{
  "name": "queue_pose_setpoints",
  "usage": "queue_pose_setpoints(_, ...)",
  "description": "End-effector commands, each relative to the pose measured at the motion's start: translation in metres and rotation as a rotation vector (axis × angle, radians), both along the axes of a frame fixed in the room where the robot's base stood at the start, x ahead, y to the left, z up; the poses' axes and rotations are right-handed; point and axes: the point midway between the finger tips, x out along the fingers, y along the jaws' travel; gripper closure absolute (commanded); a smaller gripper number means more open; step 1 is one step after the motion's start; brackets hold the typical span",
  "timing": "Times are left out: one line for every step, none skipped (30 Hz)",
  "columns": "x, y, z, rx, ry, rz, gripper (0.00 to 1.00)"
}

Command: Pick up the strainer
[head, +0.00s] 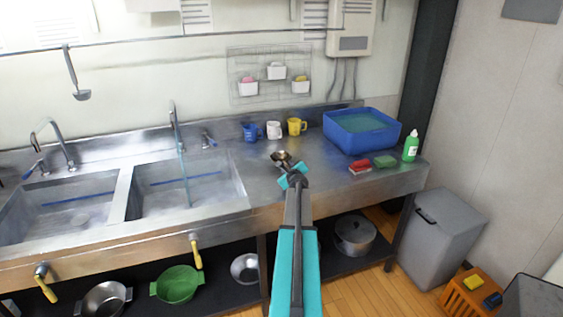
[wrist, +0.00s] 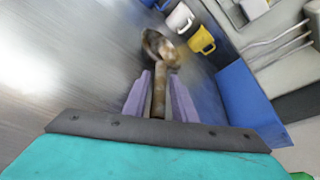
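The strainer (head: 281,157) is a small bronze-brown metal bowl with a straight handle. In the head view it is at the tip of my arm, over the steel counter. It also shows in the wrist view (wrist: 159,48), bowl pointing away from me. My gripper (head: 293,178) has its two purple fingers on either side of the handle in the wrist view (wrist: 160,95). The handle fills the gap between them, so the gripper looks shut on it. I cannot tell whether the bowl touches the counter.
Blue (head: 250,132), white (head: 274,130) and yellow (head: 296,126) mugs stand behind the strainer. A blue basin (head: 362,142), a red sponge (head: 360,166), a green sponge (head: 385,161) and a green bottle (head: 411,146) are to the right. Two sinks (head: 150,210) are left.

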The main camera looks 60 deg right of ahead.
Motion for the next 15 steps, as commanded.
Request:
queue_pose_setpoints(0.0031,-0.0038,-0.001,0.0,0.0,0.0,0.75)
queue_pose_setpoints(0.0039,-0.0048,-0.0015,0.0,0.0,0.0,0.75)
queue_pose_setpoints(0.0049,-0.006,-0.0021,0.0,0.0,0.0,0.75)
queue_pose_setpoints(0.0054,-0.0067,-0.0025,0.0,0.0,0.0,0.75)
queue_pose_setpoints(0.0058,-0.007,-0.0028,0.0,0.0,0.0,0.75)
queue_pose_setpoints(0.006,-0.0074,-0.0032,-0.001,0.0,-0.001,0.75)
queue_pose_setpoints(0.0061,-0.0075,-0.0032,-0.001,0.0,-0.001,0.75)
queue_pose_setpoints(0.0061,-0.0075,-0.0034,-0.001,0.0,-0.001,0.75)
queue_pose_setpoints(0.006,-0.0074,-0.0034,-0.001,0.0,-0.001,0.75)
queue_pose_setpoints(0.0059,-0.0073,-0.0034,-0.001,0.0,-0.001,0.75)
queue_pose_setpoints(0.0058,-0.0073,-0.0034,-0.001,0.0,-0.001,0.75)
queue_pose_setpoints(0.0058,-0.0073,-0.0034,-0.001,0.0,-0.001,0.75)
queue_pose_setpoints(0.0057,-0.0072,-0.0035,-0.001,0.0,-0.001,0.75)
queue_pose_setpoints(0.0056,-0.0073,-0.0034,-0.001,0.0,-0.001,0.75)
queue_pose_setpoints(0.0056,-0.0073,-0.0034,-0.001,0.0,-0.001,0.75)
